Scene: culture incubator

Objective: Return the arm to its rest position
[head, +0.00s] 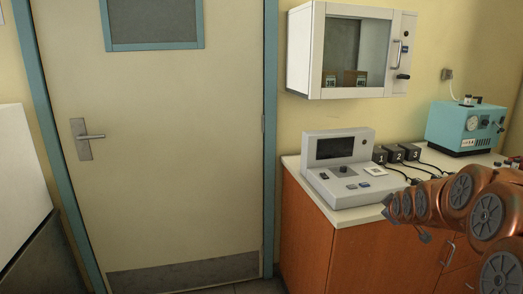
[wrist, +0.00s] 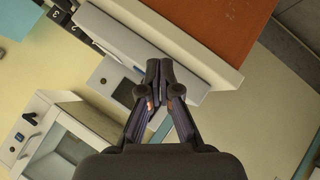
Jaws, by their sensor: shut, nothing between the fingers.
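My gripper (wrist: 159,78) shows in the wrist view with its dark fingers together and nothing between them. The wrist view is tilted. In it, the fingertips overlap the grey console (wrist: 135,42) on the counter; I cannot tell how far apart they are. In the head view my copper-coloured arm reaches in from the right edge, over the right part of the counter. The gripper's fingers cannot be made out clearly there.
The grey console (head: 342,171) stands on the orange-fronted counter (head: 335,250). Several numbered black blocks (head: 395,154) with cables and a teal device (head: 465,128) are behind my arm. A white glass-fronted cabinet (head: 350,50) hangs above. A closed door (head: 180,180) is left, with clear floor before the counter.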

